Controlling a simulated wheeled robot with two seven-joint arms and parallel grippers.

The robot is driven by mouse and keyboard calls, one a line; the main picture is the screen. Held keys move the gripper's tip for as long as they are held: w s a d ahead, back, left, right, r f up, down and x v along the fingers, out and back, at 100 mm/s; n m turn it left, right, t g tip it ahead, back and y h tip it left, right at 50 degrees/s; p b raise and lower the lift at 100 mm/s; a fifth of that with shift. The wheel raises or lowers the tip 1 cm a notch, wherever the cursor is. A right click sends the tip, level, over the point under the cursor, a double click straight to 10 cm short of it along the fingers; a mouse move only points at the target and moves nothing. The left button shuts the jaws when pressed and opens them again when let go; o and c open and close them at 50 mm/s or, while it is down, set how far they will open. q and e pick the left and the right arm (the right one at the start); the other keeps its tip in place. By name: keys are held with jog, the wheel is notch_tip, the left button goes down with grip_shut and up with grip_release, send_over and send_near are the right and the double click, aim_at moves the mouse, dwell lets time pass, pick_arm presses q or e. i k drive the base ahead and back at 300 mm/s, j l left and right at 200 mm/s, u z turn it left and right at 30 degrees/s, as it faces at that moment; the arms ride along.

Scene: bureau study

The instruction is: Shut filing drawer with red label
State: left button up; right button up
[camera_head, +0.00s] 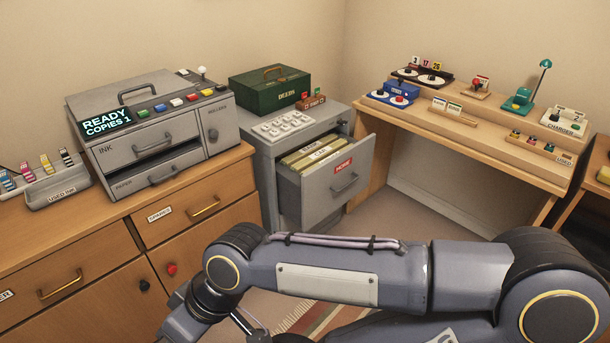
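The grey filing drawer (312,197) with a red label (343,166) stands pulled out of the grey filing cabinet (266,160), near the middle of the head view. Tan folders (312,155) with white tabs fill it. A metal bar handle (344,183) is on its front face, below the label. One of my arms comes in from the right and crosses the lower part of the view, in front of and below the drawer. Its wrist bends down at lower left, and its gripper is not clearly visible. My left gripper is not in view.
A wooden cabinet with a grey copier (150,125) stands left of the filing cabinet. A green box (270,88) and a button pad (283,124) rest on the filing cabinet. A wooden desk (450,130) with small items stands right. Some floor shows before the drawer.

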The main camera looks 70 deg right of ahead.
aim_at(315, 178)
jog(key=z, duration=2.75)
jog(key=i, duration=0.95)
